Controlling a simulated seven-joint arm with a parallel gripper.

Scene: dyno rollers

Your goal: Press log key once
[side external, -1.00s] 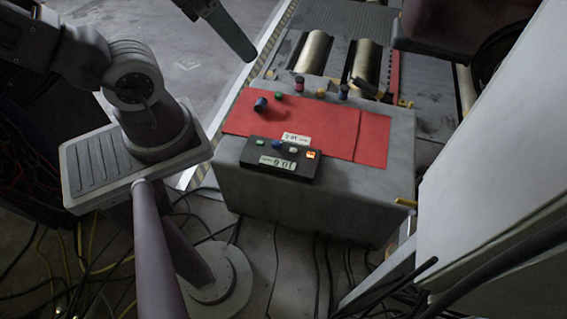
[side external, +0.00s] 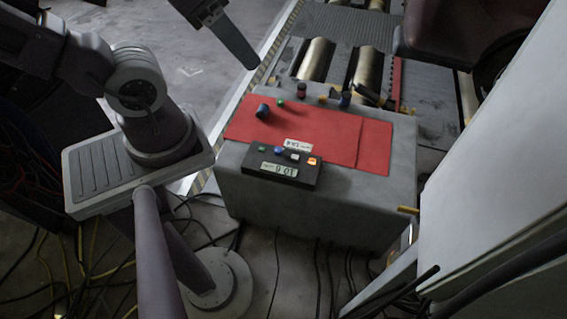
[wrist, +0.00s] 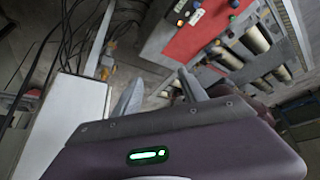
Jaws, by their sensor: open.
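A small black key box (side external: 258,166) with a lit display (side external: 279,169) sits at the front of the red panel (side external: 335,136). Its top row has a green key (side external: 264,147), a blue key (side external: 279,150), a white key (side external: 294,156) and a glowing orange key (side external: 313,161). I cannot read which is the log key. The wrist view shows the orange glow (wrist: 180,22) at the top. My gripper (wrist: 158,92) is open and empty in the wrist view, apart from the box. A dark end part of my arm hangs at the top of the side view.
A blue knob (side external: 262,110) and a small green knob (side external: 281,104) stand on the red panel. Metal rollers (side external: 317,60) lie behind the grey console (side external: 310,205). A large pale panel (side external: 490,150) stands at the right. Cables cover the floor.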

